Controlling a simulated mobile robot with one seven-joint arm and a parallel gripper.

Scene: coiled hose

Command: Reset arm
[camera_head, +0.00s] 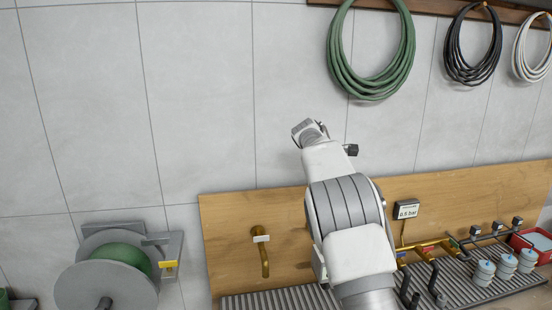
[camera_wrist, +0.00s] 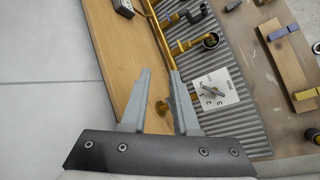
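My arm reaches up across the middle of the head view, in front of the tiled wall and wooden backboard (camera_head: 225,230). Its far end is small there and the fingers cannot be made out. In the wrist view my gripper (camera_wrist: 161,72) has its two grey fingers apart with nothing held between them. Behind the fingers are the wooden board (camera_wrist: 125,55), a brass pipe (camera_wrist: 167,45) and a grey ribbed surface (camera_wrist: 225,65). No contact between the fingers and these things can be made out.
A coiled green hose (camera_head: 340,75), a black hose (camera_head: 450,62) and a white hose (camera_head: 520,55) hang above right. A reel (camera_head: 85,285) stands lower left. A brass tap (camera_head: 264,262), pressure display (camera_head: 406,210) and several blue-grey canisters (camera_head: 484,272) are low down. The upper-left wall is clear.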

